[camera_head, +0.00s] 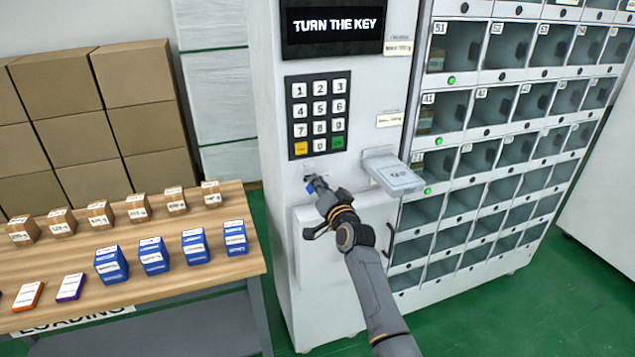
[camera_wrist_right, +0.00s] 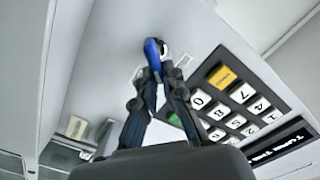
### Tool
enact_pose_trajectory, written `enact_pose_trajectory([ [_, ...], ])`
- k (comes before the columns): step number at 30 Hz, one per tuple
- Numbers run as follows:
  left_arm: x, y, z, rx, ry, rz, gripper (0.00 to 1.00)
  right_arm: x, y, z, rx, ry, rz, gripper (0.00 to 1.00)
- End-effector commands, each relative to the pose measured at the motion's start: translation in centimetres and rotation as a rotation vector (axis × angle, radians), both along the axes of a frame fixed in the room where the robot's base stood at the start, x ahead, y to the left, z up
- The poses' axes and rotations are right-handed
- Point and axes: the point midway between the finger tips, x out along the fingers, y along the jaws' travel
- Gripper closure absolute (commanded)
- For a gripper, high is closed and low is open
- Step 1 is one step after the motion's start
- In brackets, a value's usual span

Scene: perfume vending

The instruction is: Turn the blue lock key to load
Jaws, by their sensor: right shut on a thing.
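The blue lock key (camera_head: 309,183) sits in the white front panel of the vending machine, just below the keypad. My right gripper (camera_head: 318,188) reaches up to it from the lower right and is shut on it. In the right wrist view, the blue key (camera_wrist_right: 151,50) shows between the closed fingertips of the right gripper (camera_wrist_right: 156,68), against the panel with a round metal part beside it. The machine's screen (camera_head: 334,24) reads "TURN THE KEY". My left gripper is not in view.
The keypad (camera_head: 318,115) is right above the key, and a grey card-reader shelf (camera_head: 398,178) juts out to the right. Rows of compartments (camera_head: 500,130) stand at right. A wooden table (camera_head: 180,262) with several small boxes is at left.

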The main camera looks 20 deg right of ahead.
Motion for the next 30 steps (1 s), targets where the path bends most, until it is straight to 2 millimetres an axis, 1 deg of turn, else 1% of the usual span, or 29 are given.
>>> enact_pose_trajectory([
  [18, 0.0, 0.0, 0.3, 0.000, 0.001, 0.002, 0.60, 0.0, -0.7, -1.0, 0.579, 0.020, -0.001, 1.00],
  [24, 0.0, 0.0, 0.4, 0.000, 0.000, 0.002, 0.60, 0.0, -0.7, -1.3, 0.727, 0.026, -0.002, 1.00],
  [30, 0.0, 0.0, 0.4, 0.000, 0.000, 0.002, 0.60, 0.0, -0.7, -1.5, 0.829, 0.030, -0.001, 1.00],
])
